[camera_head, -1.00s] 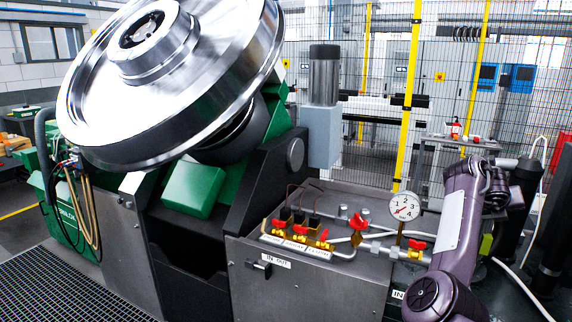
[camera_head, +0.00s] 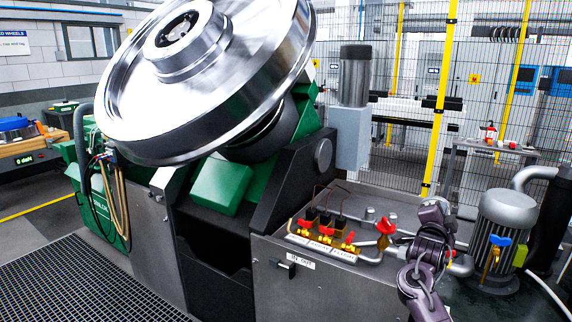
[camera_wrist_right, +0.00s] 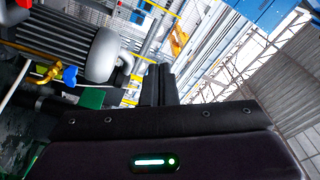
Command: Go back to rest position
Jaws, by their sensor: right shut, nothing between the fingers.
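My right arm rises from the lower right in the head view, in front of the right end of the valve bench. Its gripper (camera_head: 436,210) is at the upper end of the arm and looks small and partly unclear there. In the right wrist view the two dark fingers (camera_wrist_right: 158,84) are together with nothing between them. The gripper is apart from the red valve handles (camera_head: 350,238) on the bench. My left arm and gripper are not in view.
A large shiny rail wheel (camera_head: 205,85) sits tilted on a green and black machine. A grey motor (camera_head: 505,222) and a blue valve handle (camera_head: 500,240) stand right of my arm; the motor also fills the left of the wrist view (camera_wrist_right: 60,50). A mesh fence stands behind.

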